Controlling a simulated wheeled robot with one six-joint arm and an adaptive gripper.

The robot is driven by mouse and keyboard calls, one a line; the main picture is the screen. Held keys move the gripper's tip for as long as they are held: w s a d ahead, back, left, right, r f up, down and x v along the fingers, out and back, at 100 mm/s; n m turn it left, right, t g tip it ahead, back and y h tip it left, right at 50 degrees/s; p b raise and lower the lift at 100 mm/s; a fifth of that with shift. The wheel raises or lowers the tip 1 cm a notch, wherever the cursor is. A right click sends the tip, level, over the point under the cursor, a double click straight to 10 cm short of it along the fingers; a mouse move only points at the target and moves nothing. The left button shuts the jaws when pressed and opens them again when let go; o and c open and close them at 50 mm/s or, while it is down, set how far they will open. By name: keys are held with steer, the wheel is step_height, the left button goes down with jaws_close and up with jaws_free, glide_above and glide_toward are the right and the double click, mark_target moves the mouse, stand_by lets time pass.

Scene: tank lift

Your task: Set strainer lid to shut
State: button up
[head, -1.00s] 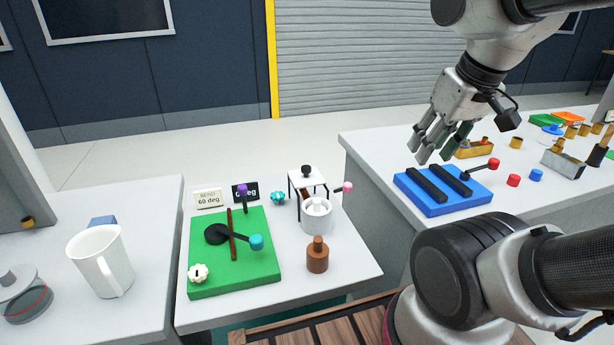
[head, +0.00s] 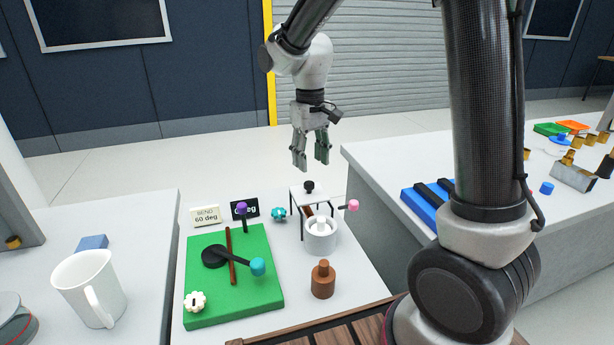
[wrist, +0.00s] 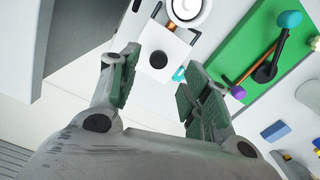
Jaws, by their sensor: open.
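A white square plate with a black knob (head: 309,187) stands on thin dark legs at the back of the small centre table. A pink ball on a short lever (head: 348,205) sticks out at its right. A white round pot with a white knob (head: 320,238) stands just in front. I cannot tell for certain which of these is the strainer lid. My gripper (head: 311,164) points down, open and empty, above the plate and apart from it. In the wrist view the plate (wrist: 150,42) and its knob lie between the open fingers (wrist: 160,66).
A green board (head: 200,285) with levers lies left of the pot, and a brown bottle-shaped piece (head: 323,280) stands in front. A small sign (head: 206,216) reads "BEND 60 deg". A white jug (head: 90,288) stands at left. The right table holds a blue block (head: 420,208).

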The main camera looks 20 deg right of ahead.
mark_target(309, 183)
steer(key=shift+w+a+r, duration=0.1)
steer(key=shift+w, duration=0.2)
step_height(309, 183, down, 7)
steer(key=shift+f, duration=0.15)
steer(key=shift+c, duration=0.4)
jaws_close()
